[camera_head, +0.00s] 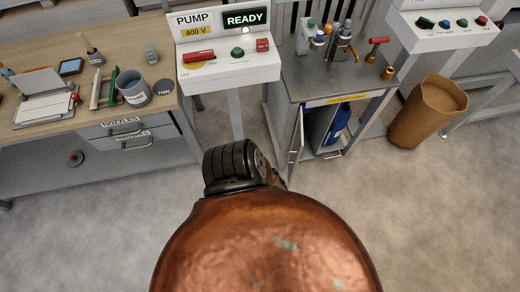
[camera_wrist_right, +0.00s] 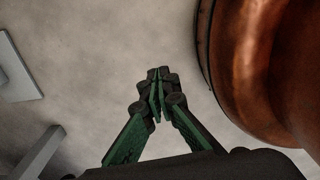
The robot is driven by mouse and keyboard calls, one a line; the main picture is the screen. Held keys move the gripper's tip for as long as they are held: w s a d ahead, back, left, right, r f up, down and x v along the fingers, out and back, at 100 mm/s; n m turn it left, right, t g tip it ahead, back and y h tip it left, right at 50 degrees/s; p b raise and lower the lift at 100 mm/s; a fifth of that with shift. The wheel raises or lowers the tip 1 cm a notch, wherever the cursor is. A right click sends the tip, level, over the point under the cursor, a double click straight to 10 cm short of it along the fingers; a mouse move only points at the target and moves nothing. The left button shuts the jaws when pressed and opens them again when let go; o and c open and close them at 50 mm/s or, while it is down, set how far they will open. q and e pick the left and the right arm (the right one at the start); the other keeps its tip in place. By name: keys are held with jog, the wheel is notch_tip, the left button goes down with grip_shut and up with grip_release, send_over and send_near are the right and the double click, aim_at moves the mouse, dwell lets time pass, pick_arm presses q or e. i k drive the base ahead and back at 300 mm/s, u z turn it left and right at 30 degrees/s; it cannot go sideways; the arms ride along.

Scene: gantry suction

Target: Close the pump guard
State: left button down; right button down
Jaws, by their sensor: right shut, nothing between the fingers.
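A metal-topped cabinet (camera_head: 362,92) with a yellow label stands right of centre in the head view; I cannot read the label. Its narrow door (camera_head: 296,140), which appears to be the pump guard, is swung open toward me at the left side. A blue container (camera_head: 338,124) shows inside. The PUMP panel (camera_head: 228,68) stands left of it, with a READY display (camera_head: 246,19) and a red handle (camera_head: 199,57). My right gripper (camera_wrist_right: 158,76) is shut and empty above bare floor in the right wrist view; it does not show in the head view. My left gripper is not in view.
A wooden desk (camera_head: 60,50) with a mug, papers and drawers stands at left. A brown bin (camera_head: 426,112) stands right of the cabinet, below a second panel (camera_head: 446,27). The floor (camera_head: 420,210) in front is clear.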

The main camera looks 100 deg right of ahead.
aim_at(288, 157)
jog(key=i, duration=1)
jog(key=z, duration=4.45)
